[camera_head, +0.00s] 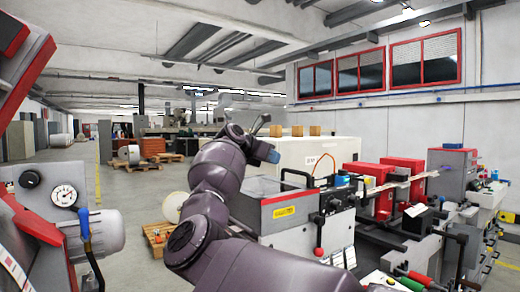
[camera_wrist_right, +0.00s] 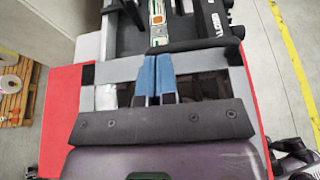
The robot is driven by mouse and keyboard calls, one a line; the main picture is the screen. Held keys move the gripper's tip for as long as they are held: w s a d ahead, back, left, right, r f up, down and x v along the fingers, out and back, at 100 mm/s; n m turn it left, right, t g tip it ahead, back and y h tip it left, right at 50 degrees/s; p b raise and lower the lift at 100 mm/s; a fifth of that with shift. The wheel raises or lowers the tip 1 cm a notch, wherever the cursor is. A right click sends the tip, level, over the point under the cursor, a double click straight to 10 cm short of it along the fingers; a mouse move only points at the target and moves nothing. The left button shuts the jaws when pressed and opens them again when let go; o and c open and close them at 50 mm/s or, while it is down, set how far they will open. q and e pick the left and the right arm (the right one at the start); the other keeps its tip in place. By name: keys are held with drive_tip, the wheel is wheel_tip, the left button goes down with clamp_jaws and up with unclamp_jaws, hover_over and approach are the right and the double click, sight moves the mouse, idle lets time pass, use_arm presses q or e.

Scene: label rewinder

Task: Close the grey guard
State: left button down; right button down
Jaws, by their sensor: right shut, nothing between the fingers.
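The grey guard (camera_head: 262,187) appears as a grey-framed cover with a see-through panel on the near machine, above its red and grey front. In the right wrist view its grey frame (camera_wrist_right: 122,70) crosses between red side parts, partly hidden by my gripper. I cannot tell its exact angle. My right gripper (camera_head: 273,156) is above the guard's far left part, with its blue fingertips showing. In the wrist view the gripper (camera_wrist_right: 155,78) has its two blue fingers together, empty, in front of the frame. Contact with the guard cannot be told. My left gripper is out of view.
Red units (camera_head: 376,178) line the machine to the right. A gauge (camera_head: 65,195) and motor (camera_head: 100,232) are close at left. Open floor with a pallet (camera_head: 157,236) lies between.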

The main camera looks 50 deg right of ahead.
sight(286, 170)
drive_tip(key=shift+s+d+f+y, duration=0.15)
drive_tip(key=shift+d+f+y, duration=0.15)
drive_tip(key=shift+d+f, duration=0.35)
drive_tip(key=shift+s+d+f+y, duration=0.15)
drive_tip(key=shift+d+f+y, duration=0.15)
drive_tip(key=shift+d+f, duration=0.3)
drive_tip(key=shift+d+f+b, duration=0.3)
drive_tip(key=shift+d+f, duration=0.15)
drive_tip(key=shift+f, duration=0.05)
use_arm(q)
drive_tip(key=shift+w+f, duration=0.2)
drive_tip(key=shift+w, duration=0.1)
use_arm(e)
drive_tip(key=shift+s, duration=0.1)
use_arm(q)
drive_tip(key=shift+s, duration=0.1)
use_arm(e)
drive_tip(key=shift+f, duration=0.1)
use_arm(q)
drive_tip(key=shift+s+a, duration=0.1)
use_arm(e)
drive_tip(key=shift+a, duration=0.1)
